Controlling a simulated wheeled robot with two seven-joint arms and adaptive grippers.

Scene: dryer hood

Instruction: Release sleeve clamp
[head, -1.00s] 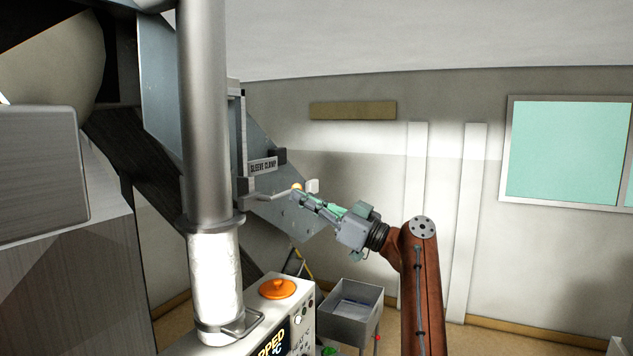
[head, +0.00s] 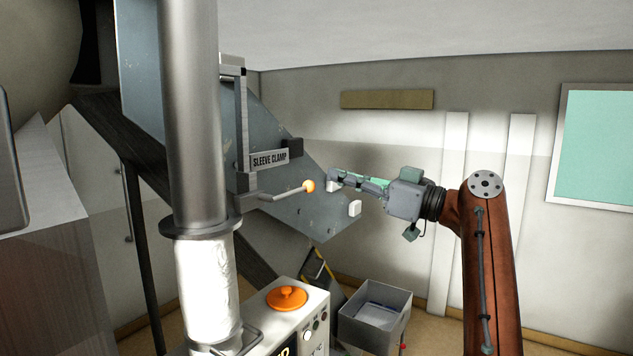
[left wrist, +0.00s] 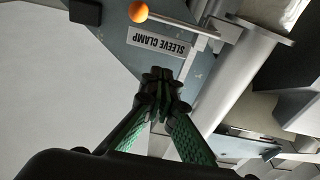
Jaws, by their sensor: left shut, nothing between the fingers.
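The sleeve clamp is a lever (head: 285,194) with an orange ball knob (head: 309,186), sticking out to the right below the "SLEEVE CLAMP" label (head: 270,160). In the left wrist view the orange knob (left wrist: 138,11) is at the top and the label (left wrist: 159,43) reads upside down. My left gripper (head: 332,177) is shut and empty, just right of the knob, with a small gap between them in the head view. Its closed fingertips (left wrist: 160,82) show below the label in the wrist view. My right gripper is not in view.
A large metal pipe (head: 190,110) with a silvery sleeve (head: 207,285) stands left of the lever. A blue-grey plate (head: 315,215) lies behind it. Below are a control box with an orange button (head: 287,298) and a grey bin (head: 375,315).

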